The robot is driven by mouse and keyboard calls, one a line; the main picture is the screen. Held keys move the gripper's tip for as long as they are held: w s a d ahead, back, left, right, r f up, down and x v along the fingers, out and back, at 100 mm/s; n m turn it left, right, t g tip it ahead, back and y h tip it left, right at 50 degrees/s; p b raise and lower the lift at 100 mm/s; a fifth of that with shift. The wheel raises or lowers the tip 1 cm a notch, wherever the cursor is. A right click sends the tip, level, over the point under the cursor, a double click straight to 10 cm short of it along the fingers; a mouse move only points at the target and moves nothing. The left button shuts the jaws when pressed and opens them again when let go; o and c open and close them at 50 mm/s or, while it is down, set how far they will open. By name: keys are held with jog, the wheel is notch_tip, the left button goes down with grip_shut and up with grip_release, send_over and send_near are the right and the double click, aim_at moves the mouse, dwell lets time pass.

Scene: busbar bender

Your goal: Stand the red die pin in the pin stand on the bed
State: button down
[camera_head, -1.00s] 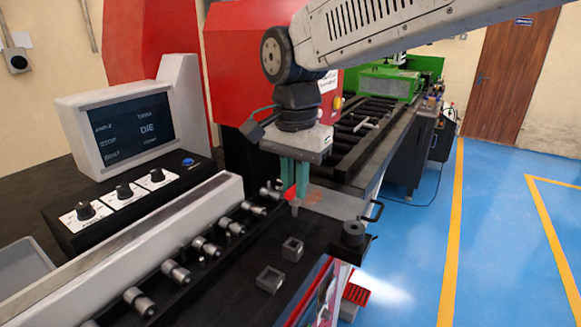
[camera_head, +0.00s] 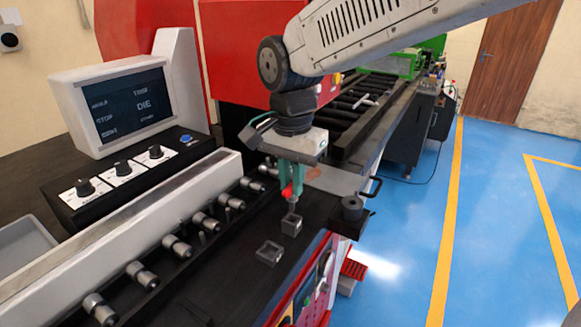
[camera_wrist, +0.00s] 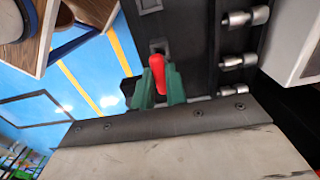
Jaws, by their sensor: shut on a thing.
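My gripper (camera_head: 291,186) points down with its green fingers shut on the red die pin (camera_head: 287,191). The pin is upright, with its grey shank (camera_head: 292,206) below the fingers. Directly beneath is a small square grey holder (camera_head: 291,226) on the black bed, seemingly the pin stand. The shank tip is at or just above the holder's top; I cannot tell whether it has entered. The wrist view shows the red pin end (camera_wrist: 157,72) between the green fingers (camera_wrist: 160,88), with the holder (camera_wrist: 158,46) just beyond it.
A wider, open square holder (camera_head: 269,253) sits nearer on the bed. A row of metal rollers (camera_head: 206,222) runs along the left. A dark round post (camera_head: 352,207) stands at the bed's right edge. The control screen (camera_head: 133,105) is at the left.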

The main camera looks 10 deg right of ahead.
aim_at(291, 198)
jog(key=shift+f, duration=0.4)
jog(key=shift+f, duration=1.95)
dwell(0.8)
jog(key=c, duration=1.3)
grip_release()
jog(key=shift+c, duration=0.2)
notch_tip(291, 198, up, 8)
jog(key=shift+w+f, duration=0.1)
jog(key=shift+f, duration=0.05)
